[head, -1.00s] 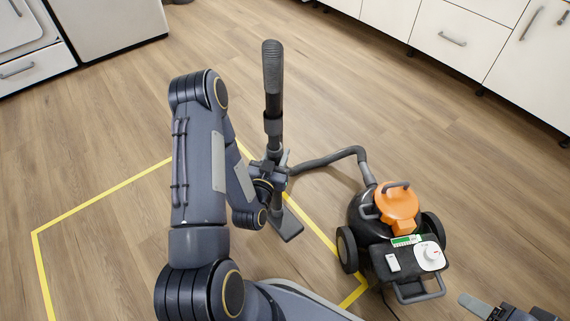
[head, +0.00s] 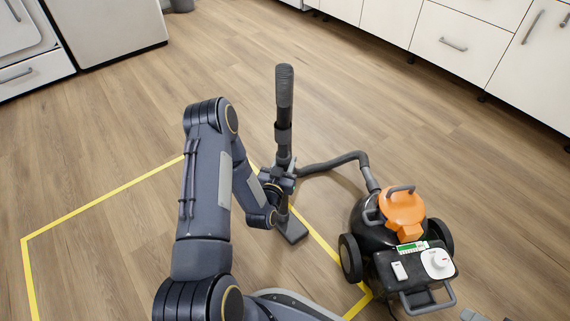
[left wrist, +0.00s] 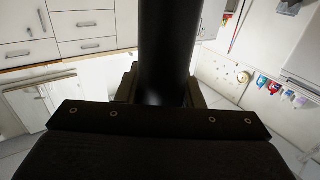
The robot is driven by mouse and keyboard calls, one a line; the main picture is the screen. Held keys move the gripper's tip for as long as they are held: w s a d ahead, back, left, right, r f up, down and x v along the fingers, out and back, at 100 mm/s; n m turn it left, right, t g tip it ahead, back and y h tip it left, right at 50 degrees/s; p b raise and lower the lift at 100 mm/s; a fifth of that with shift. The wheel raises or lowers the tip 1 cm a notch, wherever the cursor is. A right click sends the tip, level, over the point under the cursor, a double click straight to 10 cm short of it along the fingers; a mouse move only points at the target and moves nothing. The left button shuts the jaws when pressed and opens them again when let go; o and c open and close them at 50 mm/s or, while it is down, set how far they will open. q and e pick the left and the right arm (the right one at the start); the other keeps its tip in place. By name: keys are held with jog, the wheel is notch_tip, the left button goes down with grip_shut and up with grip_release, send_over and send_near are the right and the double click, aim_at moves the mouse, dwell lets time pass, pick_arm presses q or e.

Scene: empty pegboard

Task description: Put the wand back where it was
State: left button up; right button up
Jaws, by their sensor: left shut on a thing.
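The wand (head: 284,110) is a dark upright tube with a ribbed grey handle on top and a flat floor head (head: 291,231) at its foot. The floor head is at the yellow tape line. My left gripper (head: 281,181) is shut around the wand's middle; the left wrist view shows the dark tube (left wrist: 168,50) between the fingers (left wrist: 160,92). A grey hose (head: 330,162) runs from the wand to the vacuum body (head: 385,245), which is black with an orange top. My right gripper (head: 472,315) barely shows at the bottom edge; its jaws cannot be judged.
Yellow tape (head: 100,205) marks an area on the wood floor. White drawers (head: 455,45) line the back right, and white appliances (head: 105,35) stand at the back left. The floor behind the wand is clear. The vacuum's wheel (head: 350,258) stands close to the tape.

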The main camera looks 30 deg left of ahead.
pick_arm(q)
jog(key=shift+r, duration=0.1)
jog(key=o, duration=1.1)
jog(key=shift+r, duration=0.1)
jog(key=s+p, duration=0.1)
jog(key=s, duration=0.3)
jog(key=s+d+p, duration=0.1)
jog(key=s, duration=0.3)
jog(key=s+d+p, duration=0.1)
jog(key=s, duration=0.2)
jog(key=shift+s+d, duration=0.15)
jog(key=shift+s, duration=0.25)
